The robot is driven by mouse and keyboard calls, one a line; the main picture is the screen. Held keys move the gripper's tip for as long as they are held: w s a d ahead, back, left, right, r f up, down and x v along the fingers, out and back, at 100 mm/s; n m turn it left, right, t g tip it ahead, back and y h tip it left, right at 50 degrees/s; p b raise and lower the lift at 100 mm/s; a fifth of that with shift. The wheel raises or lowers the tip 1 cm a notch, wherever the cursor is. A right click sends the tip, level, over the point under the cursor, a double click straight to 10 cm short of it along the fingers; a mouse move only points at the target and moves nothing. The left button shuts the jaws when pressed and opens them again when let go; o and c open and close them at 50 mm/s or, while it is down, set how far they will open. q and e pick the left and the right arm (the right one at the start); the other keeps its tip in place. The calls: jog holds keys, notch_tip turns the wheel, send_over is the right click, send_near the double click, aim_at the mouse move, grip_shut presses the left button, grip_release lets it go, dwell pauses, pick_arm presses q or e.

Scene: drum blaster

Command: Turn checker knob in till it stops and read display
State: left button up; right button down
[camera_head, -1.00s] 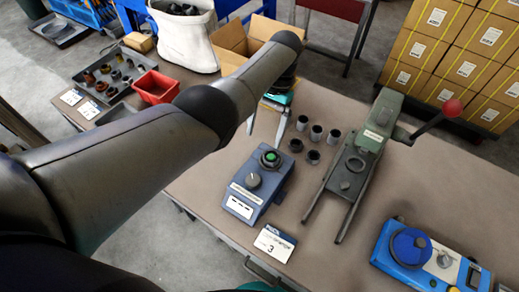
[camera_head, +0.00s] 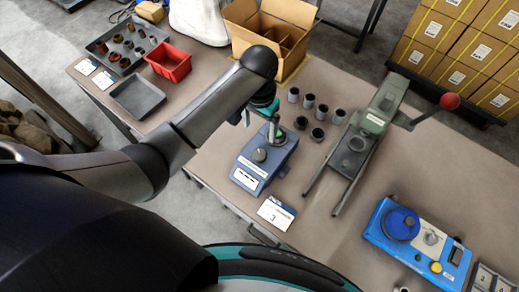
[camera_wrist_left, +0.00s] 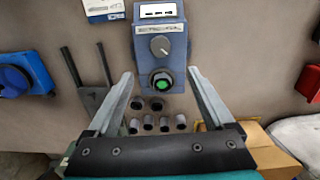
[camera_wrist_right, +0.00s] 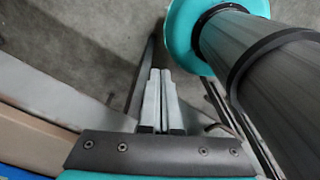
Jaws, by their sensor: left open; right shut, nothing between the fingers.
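A blue-grey box (camera_head: 266,158) stands on the table, with a grey pointer knob (camera_head: 259,155), a green button (camera_head: 278,141) and a white panel showing dark dashes (camera_head: 245,179). A blue device (camera_head: 418,240) at the right has a large blue knob (camera_head: 401,224) and a dark display (camera_head: 456,254), too small to read. It shows partly in the left wrist view (camera_wrist_left: 38,72). My left gripper (camera_head: 261,116) is open and empty above the green-button end of the box. In the left wrist view its fingers (camera_wrist_left: 160,74) flank that end. My right gripper (camera_wrist_right: 160,72) is shut and empty.
Several dark cups (camera_head: 308,101) and a green press with a red-knobbed lever (camera_head: 378,117) stand near the box. A white card (camera_head: 276,213) lies before it. A red bin (camera_head: 168,63) and cardboard box (camera_head: 268,30) are behind.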

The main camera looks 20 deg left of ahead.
aim_at(259, 154)
pick_arm(q)
notch_tip(259, 154, down, 15)
jog(key=b, duration=0.3)
jog(key=shift+r, duration=0.15)
jog(key=c, duration=1.4)
jog(key=shift+o, duration=0.2)
jog(key=shift+m, duration=0.3)
jog(key=m+p, duration=0.1)
jog(key=m, duration=0.2)
jog(key=shift+r, duration=0.1)
jog(key=shift+m+p, duration=0.6)
jog(key=shift+m, duration=1.8)
